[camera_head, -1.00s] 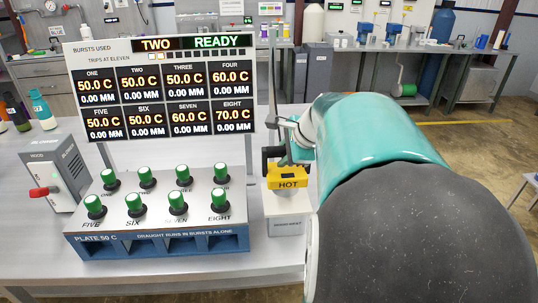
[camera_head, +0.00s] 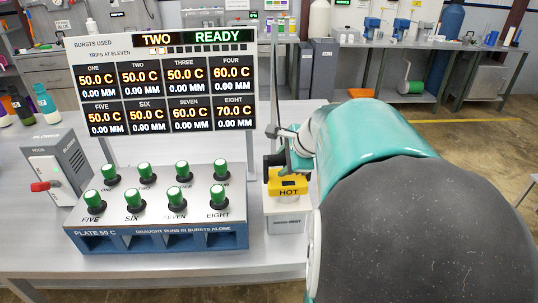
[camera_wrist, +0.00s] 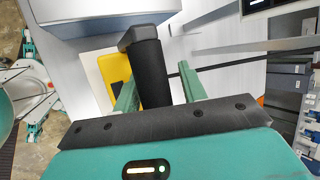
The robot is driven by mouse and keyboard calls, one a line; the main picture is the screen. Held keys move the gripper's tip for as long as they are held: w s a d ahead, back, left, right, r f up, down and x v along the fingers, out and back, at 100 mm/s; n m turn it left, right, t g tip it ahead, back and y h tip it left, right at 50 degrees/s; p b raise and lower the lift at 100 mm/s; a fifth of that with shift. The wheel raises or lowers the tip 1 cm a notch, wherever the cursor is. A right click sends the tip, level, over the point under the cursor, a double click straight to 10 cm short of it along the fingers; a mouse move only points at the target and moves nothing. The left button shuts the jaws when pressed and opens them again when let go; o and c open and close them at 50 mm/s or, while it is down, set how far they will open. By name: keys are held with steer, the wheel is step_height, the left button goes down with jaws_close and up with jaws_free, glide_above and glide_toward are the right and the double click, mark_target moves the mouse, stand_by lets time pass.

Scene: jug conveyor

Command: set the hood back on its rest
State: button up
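The hood (camera_head: 287,184) is a yellow block marked HOT with a black handle. In the head view it sits on or just above the pale box marked HOOD REST (camera_head: 288,222); I cannot see contact for certain. In the wrist view the yellow part (camera_wrist: 115,72) lies beyond the black handle (camera_wrist: 150,75). My gripper (camera_wrist: 160,85) has its two green fingers on either side of the handle. A gap shows between the right finger and the handle, while the left finger looks close against it. In the head view my arm partly hides the gripper.
The console (camera_head: 160,207) with green-topped knobs stands left of the rest, below the display board (camera_head: 160,80) reading TWO READY. The grey blower box (camera_head: 58,165) with a red lever is at the far left. A thin upright post (camera_head: 274,80) rises behind the hood.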

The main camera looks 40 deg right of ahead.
steer(key=shift+s+f, duration=0.1)
steer(key=shift+f, duration=0.05)
steer(key=v, duration=1.2)
steer(key=shift+c, duration=0.5)
stand_by(0.6)
